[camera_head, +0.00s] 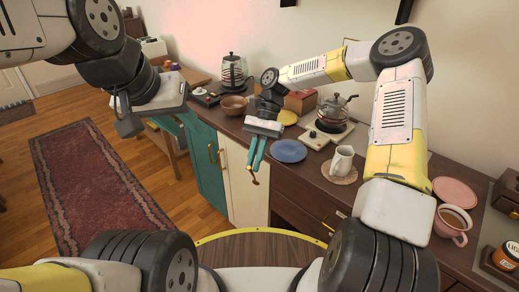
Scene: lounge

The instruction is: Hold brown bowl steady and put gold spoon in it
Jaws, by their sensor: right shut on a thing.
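The brown bowl (233,104) sits upright on the dark countertop, left of my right gripper's wrist. My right gripper (255,162) points down in front of the counter's front edge, its teal fingers close together. A small gold piece (254,181) shows at its fingertips; it looks like part of the gold spoon, most of which is hidden. My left gripper (177,140) hangs to the left of the bowl, apart from it, over the teal cabinet's left end. Its fingers blend with the teal door, so its opening is unclear.
On the counter (300,183) stand a blue plate (289,151), a yellow plate (286,117), a white pitcher (342,162), a glass kettle (337,113) on a burner and a coffee maker (234,72). A pink cup (453,222) is at right.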

